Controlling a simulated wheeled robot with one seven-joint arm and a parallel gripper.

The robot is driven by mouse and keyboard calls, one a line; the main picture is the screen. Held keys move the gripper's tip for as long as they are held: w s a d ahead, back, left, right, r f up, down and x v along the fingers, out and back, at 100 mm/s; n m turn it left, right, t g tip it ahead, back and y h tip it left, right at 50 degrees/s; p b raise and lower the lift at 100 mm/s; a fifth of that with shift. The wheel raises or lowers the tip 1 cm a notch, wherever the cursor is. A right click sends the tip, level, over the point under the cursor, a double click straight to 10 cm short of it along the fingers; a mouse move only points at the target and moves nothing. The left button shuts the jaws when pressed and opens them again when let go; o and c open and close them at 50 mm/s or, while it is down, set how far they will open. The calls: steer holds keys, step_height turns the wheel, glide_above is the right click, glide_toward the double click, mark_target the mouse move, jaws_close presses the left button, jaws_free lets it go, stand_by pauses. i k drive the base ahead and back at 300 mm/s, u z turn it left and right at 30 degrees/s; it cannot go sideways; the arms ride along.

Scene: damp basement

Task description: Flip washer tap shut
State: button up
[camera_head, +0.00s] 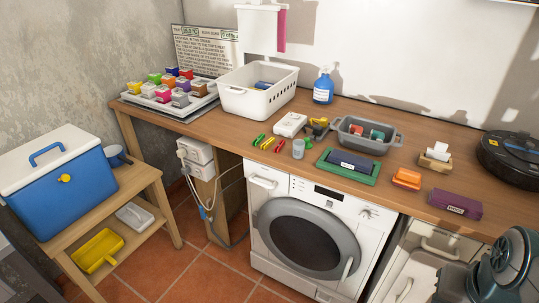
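The white washer (303,236) stands under the wooden counter, its round dark door closed. Left of it, a pale hose runs down from white boxes (195,158) on the counter's support. A small blue fitting (204,213) sits low on this hose, near the washer's left side. It may be the washer tap, but it is too small to tell its lever position. Part of my arm (508,262) shows at the bottom right, in front of the counter. My gripper's fingers are not in view.
A low wooden stand (150,178) at left holds a blue cooler (62,178) with a yellow spigot. The counter (228,128) carries a white basket (258,100), a grey tray (346,140) and a black round device (512,155). Tiled floor (212,272) is clear between stand and washer.

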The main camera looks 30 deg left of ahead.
mark_target(203, 214)
steer(key=u, duration=2)
steer(key=i, duration=1.15)
steer(key=z, duration=0.3)
